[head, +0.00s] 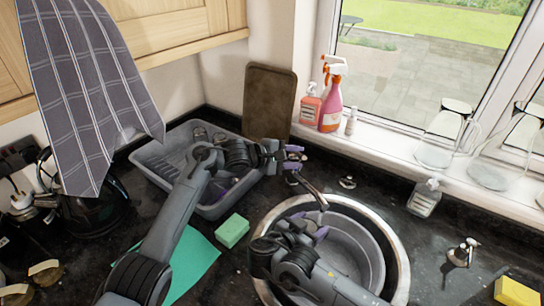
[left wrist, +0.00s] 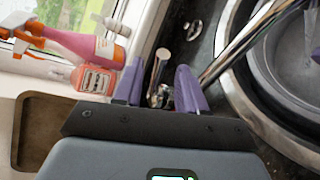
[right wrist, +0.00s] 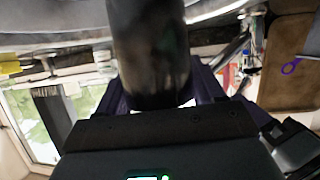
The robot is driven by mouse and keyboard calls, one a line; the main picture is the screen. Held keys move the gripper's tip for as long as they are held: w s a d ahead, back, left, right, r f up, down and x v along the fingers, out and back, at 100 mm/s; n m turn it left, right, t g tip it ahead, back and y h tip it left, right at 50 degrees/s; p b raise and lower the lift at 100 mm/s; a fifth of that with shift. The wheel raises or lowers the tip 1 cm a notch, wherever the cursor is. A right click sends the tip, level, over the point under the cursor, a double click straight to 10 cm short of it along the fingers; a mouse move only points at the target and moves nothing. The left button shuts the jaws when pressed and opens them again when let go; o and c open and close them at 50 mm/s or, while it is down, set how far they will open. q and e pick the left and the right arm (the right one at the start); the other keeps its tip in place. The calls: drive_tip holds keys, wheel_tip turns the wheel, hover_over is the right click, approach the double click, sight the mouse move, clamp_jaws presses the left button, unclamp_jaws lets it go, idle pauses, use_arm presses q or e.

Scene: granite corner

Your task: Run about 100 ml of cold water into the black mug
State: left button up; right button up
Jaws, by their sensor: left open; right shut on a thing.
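My left gripper (head: 296,153) is open behind the sink, by the tap. In the left wrist view a metal tap lever (left wrist: 157,68) stands between its spread purple fingers; I cannot tell if they touch it. The tap spout (head: 311,190) reaches over the sink; its steel tube also shows in the left wrist view (left wrist: 238,45). My right gripper (head: 308,232) is low over the sink bowl, under the spout. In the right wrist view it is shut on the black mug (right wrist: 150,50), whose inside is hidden. I cannot clearly make out the mug in the head view.
A grey bowl (head: 368,245) sits in the round steel sink (head: 401,262). A grey drainer tray (head: 150,158) and green sponge (head: 232,231) lie left. Spray bottle (head: 331,98) and soap bottles stand on the sill; a soap dispenser (head: 425,198) and yellow sponge (head: 516,292) are right.

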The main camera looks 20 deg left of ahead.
use_arm(q)
drive_tip(key=v, duration=0.9)
use_arm(e)
drive_tip(key=w+d, duration=0.1)
drive_tip(key=w, duration=0.1)
drive_tip(key=w+d, duration=0.1)
drive_tip(key=w, duration=0.1)
drive_tip(key=w+d, duration=0.1)
drive_tip(key=w, duration=0.1)
idle(0.7)
drive_tip(key=s+a, duration=0.1)
drive_tip(key=s, duration=0.1)
drive_tip(key=s+a, duration=0.1)
drive_tip(key=s, duration=0.1)
drive_tip(key=s+a, duration=0.1)
drive_tip(key=s, duration=0.1)
use_arm(q)
drive_tip(key=shift+f, duration=0.1)
